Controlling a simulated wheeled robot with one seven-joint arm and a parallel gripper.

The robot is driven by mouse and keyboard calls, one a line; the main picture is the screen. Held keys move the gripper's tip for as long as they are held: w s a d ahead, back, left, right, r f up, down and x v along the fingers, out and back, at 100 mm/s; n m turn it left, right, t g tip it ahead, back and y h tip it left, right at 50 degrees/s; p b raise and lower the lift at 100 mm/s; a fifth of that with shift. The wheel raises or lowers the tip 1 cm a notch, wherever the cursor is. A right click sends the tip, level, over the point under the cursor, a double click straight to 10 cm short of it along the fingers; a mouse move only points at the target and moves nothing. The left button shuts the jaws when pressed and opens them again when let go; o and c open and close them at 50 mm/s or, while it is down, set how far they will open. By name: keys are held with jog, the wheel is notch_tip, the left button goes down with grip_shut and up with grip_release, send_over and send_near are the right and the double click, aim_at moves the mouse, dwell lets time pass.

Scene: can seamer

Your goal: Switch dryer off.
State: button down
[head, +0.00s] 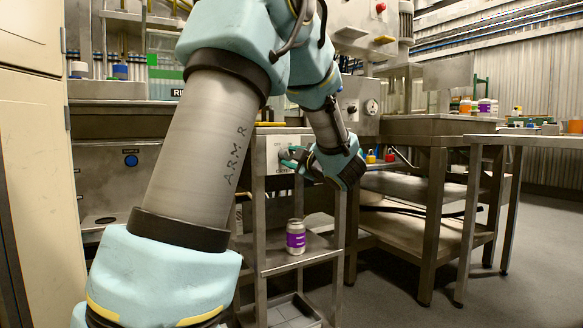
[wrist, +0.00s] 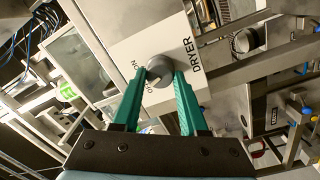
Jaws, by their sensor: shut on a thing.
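The dryer knob (wrist: 159,68) is a round grey dial on a white panel (wrist: 124,48) lettered DRYER, with ON and OFF marked beside the dial. My gripper (wrist: 161,78) has its two green fingers on either side of the knob, shut on it. Its pointer direction is hard to make out behind the fingers. In the head view my gripper (head: 290,156) reaches the panel (head: 273,153) on the front of a steel stand; the knob is mostly hidden there by the fingers.
A can with a purple label (head: 296,236) stands on the shelf below the panel. A steel table (head: 432,128) with a lower shelf is to the right, and another table (head: 545,140) is at far right. Open floor (head: 400,295) lies at front right.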

jog(key=shift+f+n+b, duration=0.1)
jog(key=shift+n+b, duration=0.55)
jog(key=shift+n, duration=0.15)
jog(key=shift+c, duration=2.2)
grip_release()
jog(key=p+v, duration=0.2)
jog(key=v, duration=0.9)
jog(key=shift+w, duration=0.1)
